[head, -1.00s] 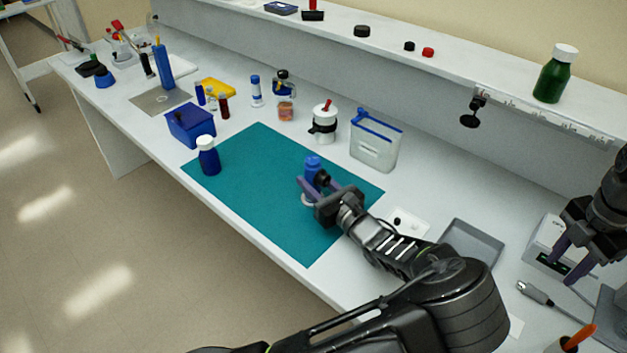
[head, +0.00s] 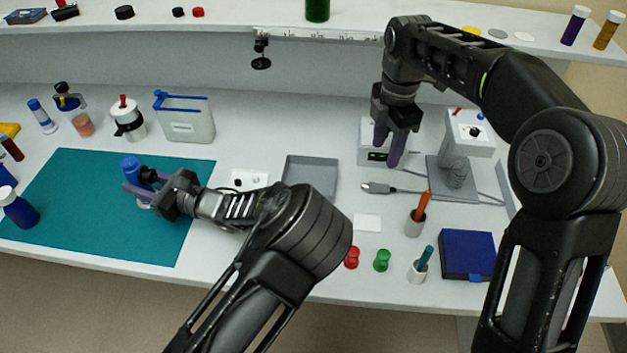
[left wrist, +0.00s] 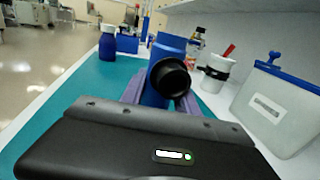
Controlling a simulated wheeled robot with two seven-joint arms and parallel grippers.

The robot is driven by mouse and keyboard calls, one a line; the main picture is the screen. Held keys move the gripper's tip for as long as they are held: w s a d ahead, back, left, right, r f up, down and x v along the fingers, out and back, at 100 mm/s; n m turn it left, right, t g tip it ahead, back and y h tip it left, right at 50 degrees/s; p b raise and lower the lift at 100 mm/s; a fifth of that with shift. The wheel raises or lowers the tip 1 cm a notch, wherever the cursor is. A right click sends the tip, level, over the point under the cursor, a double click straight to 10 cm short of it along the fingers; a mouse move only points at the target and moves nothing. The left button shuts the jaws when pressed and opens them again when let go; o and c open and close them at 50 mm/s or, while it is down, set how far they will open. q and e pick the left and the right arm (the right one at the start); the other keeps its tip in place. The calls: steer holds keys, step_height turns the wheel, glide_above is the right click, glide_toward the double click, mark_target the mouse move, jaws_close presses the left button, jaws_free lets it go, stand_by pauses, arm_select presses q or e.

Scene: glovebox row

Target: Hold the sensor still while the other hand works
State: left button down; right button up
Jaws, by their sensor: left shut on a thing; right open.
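The sensor, a blue upright body (head: 131,166) with a black round part on its side, stands on the teal mat (head: 85,215). It also shows in the left wrist view (left wrist: 171,48), with the black round end facing the camera. My left gripper (head: 140,190) is shut on the sensor, its purple fingers on either side of it. The sensor's lower part is largely hidden by the gripper. My right gripper (head: 388,148) is open and empty, pointing down by a small white box with a display (head: 372,156), well to the right of the sensor.
A grey tray (head: 310,176) and a grey connector with a cable (head: 378,188) lie between my grippers. The mat's front is clear.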

steer(key=shift+s+r+m, duration=0.1)
steer(key=shift+r+m, duration=0.05)
steer(key=shift+m, duration=1.2)
steer(key=shift+s+r+m, duration=0.1)
steer(key=shift+m, duration=1.25)
glide_above(378, 184)
steer(key=shift+s+f, duration=0.1)
steer(key=shift+f, duration=3.35)
step_height(378, 184, down, 5)
steer(key=shift+f, duration=0.1)
steer(key=shift+c, duration=0.3)
jaws_close()
